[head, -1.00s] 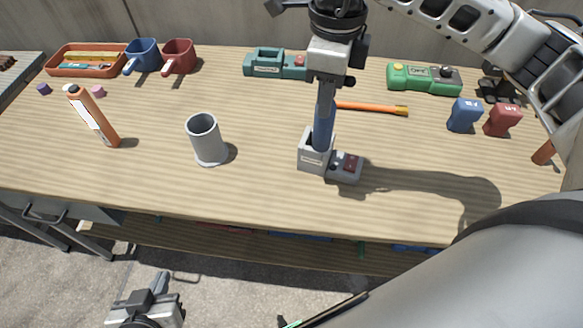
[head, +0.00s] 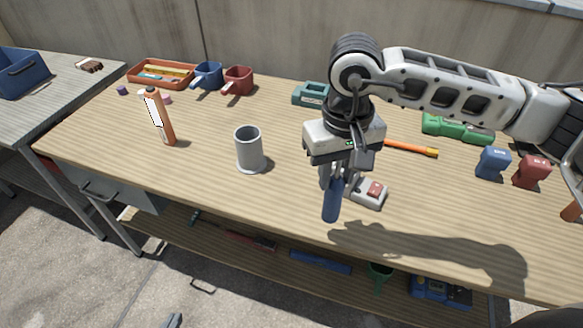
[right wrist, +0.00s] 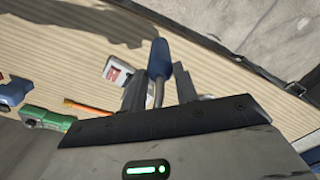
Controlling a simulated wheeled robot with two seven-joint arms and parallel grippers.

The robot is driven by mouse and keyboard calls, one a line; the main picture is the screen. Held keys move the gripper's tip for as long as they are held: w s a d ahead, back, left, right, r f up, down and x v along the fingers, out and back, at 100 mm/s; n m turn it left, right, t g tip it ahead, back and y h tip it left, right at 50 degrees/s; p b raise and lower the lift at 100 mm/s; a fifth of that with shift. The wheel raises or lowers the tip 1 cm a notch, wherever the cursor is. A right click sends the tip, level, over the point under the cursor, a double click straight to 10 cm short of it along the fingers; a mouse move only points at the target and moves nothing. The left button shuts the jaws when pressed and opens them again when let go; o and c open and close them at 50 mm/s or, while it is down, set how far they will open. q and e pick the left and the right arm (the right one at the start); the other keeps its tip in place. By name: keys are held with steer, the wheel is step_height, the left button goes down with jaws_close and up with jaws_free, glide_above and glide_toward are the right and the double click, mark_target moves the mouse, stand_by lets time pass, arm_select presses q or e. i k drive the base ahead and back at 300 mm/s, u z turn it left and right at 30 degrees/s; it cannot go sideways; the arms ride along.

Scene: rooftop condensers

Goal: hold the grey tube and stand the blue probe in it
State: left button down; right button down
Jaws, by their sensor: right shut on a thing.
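The grey tube (head: 249,152) stands upright on the bench, open end up, left of my right gripper in the head view. My right gripper (head: 334,178) is shut on the blue probe (head: 331,206), which hangs from the jaws above the front of the bench. The probe's blue end (right wrist: 158,57) and thin grey shaft (right wrist: 158,95) also show in the right wrist view, between the two fingers.
A grey holder with a red switch (head: 370,192) sits just behind the probe, partly hidden. Mugs (head: 238,80) and an orange tray (head: 150,72) are at the back. Bench between tube and right gripper is clear.

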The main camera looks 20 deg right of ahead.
mark_target(250, 162)
steer(key=u, duration=1.6)
steer(key=i, duration=1.05)
steer(key=z, duration=2.8)
